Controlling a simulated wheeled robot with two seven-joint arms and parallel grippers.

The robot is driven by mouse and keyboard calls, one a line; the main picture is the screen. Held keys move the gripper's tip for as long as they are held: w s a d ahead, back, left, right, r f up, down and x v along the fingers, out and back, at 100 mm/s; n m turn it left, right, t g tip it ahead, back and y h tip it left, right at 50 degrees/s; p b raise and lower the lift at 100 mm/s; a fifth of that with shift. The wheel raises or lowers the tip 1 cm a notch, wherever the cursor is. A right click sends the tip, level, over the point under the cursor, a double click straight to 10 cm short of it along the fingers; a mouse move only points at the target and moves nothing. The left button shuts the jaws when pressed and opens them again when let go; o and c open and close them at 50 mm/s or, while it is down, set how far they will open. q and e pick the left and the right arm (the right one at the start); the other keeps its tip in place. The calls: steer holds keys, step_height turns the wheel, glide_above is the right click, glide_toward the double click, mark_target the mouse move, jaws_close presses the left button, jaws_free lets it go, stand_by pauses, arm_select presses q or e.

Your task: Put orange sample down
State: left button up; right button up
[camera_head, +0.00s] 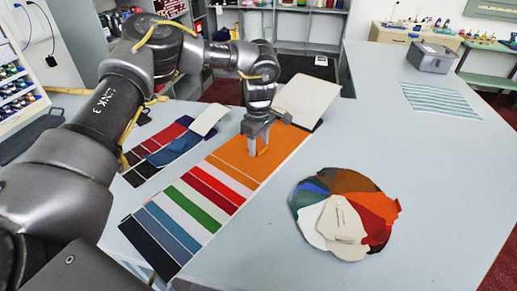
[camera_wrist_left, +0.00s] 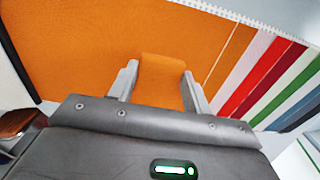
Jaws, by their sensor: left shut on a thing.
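The orange sample (camera_wrist_left: 160,80) is a small orange swatch between the two fingers of my left gripper (camera_wrist_left: 160,88) in the left wrist view. In the head view my left gripper (camera_head: 259,150) points down over the orange end of a long striped swatch strip (camera_head: 205,190). The gripper is shut on the sample. The sample blends with the orange panel (camera_wrist_left: 80,45) behind it, so I cannot tell whether it touches the panel. My right gripper is not in view.
A round fan of coloured swatches (camera_head: 345,215) lies to the right of the strip. Another set of swatches (camera_head: 165,145) lies to the left. A grey box (camera_head: 430,57) and a striped sheet (camera_head: 440,100) are at the back right. The counter between is clear.

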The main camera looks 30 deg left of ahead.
mark_target(259, 147)
arm_select(q)
step_height(259, 147, down, 3)
steer(key=shift+f, duration=0.15)
steer(key=o, duration=0.9)
steer(key=shift+o, duration=0.2)
step_height(259, 147, up, 12)
steer(key=shift+f+b, duration=0.25)
steer(key=shift+b, duration=0.5)
steer(key=shift+r, duration=0.5)
